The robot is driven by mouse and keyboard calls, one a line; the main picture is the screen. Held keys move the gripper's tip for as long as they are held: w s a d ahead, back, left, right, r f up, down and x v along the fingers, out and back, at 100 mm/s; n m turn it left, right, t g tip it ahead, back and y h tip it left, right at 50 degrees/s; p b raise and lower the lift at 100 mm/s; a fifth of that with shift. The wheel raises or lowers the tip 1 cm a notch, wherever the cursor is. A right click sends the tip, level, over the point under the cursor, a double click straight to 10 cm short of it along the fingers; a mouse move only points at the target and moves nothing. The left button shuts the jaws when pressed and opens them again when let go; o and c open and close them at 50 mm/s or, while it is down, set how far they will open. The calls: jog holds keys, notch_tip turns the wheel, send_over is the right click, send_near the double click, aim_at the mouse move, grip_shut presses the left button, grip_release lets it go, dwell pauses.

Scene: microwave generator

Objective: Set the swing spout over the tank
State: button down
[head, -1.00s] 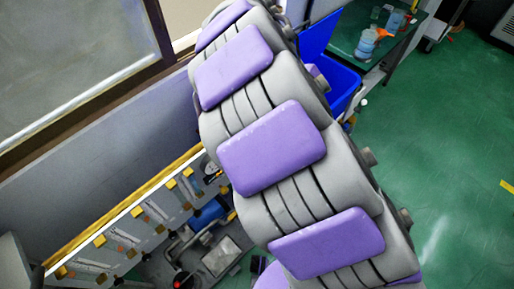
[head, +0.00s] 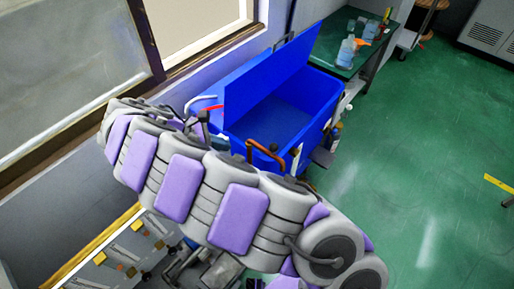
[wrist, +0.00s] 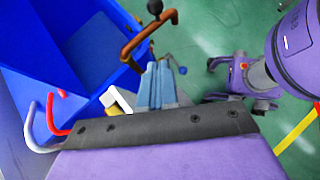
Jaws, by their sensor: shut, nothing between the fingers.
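The blue tank (head: 310,118) stands open beyond my arm, its lid tipped up at the back left. It fills the upper left of the wrist view (wrist: 85,75). A brown bent pipe, which looks like the swing spout (head: 268,152), stands at the tank's near rim. In the wrist view the spout (wrist: 146,36) carries a dark ball knob, and one end turns down near the tank's edge; I cannot tell whether it is over the opening. My gripper (wrist: 158,85) is shut and empty, below the spout in the picture. In the head view I cannot make it out clearly.
A red hooked tube (wrist: 55,115) and a white one (wrist: 35,135) sit left of my gripper. A green table (head: 345,45) with bottles stands behind the tank. A panel with yellow parts (head: 110,255) is at lower left.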

jog(key=shift+d, duration=0.15)
jog(key=b, duration=0.3)
send_near(260, 148)
jog(key=s+d+f, duration=0.2)
jog(key=s+d, duration=0.1)
jog(key=d, duration=0.2)
jog(key=w+d+r+b, duration=0.1)
jog(key=d, duration=0.1)
jog(key=shift+w+r, duration=0.1)
jog(key=shift+w, duration=0.05)
